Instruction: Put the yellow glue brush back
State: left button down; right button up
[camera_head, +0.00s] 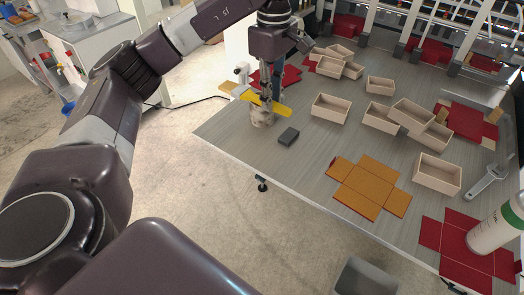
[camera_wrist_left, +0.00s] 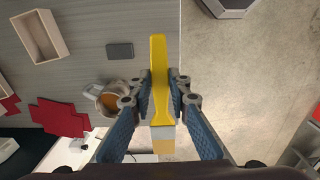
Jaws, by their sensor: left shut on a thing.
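My left gripper (camera_head: 267,97) is shut on the yellow glue brush (camera_head: 281,109) near the left edge of the table. The brush lies roughly level across the fingers, its yellow end to the right and its pale end to the left. In the left wrist view the brush (camera_wrist_left: 158,60) runs between the two blue fingers (camera_wrist_left: 158,92). A glue pot (camera_head: 262,119) stands on the table just below the gripper. In the left wrist view the pot (camera_wrist_left: 98,91) is left of the brush, with orange-brown glue inside. My right gripper is not in view.
A dark grey block (camera_head: 288,137) lies right of the pot. Several open wooden boxes (camera_head: 331,109) stand farther right. An orange box blank (camera_head: 369,183) lies flat in front of them. A white bottle (camera_head: 494,230) stands at the right corner.

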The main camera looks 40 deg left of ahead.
pick_arm(q)
jog(key=p, duration=0.3)
send_over(270, 159)
notch_tip(270, 159, down, 14)
jog(key=shift+f, duration=0.2)
notch_tip(270, 159, down, 4)
jog(key=shift+s+f+p, duration=0.1)
jog(key=shift+p, duration=0.4)
jog(key=shift+f, duration=0.2)
jog(key=shift+f, duration=0.2)
jog(key=c, duration=1.8)
grip_release()
jog(key=shift+r, duration=0.1)
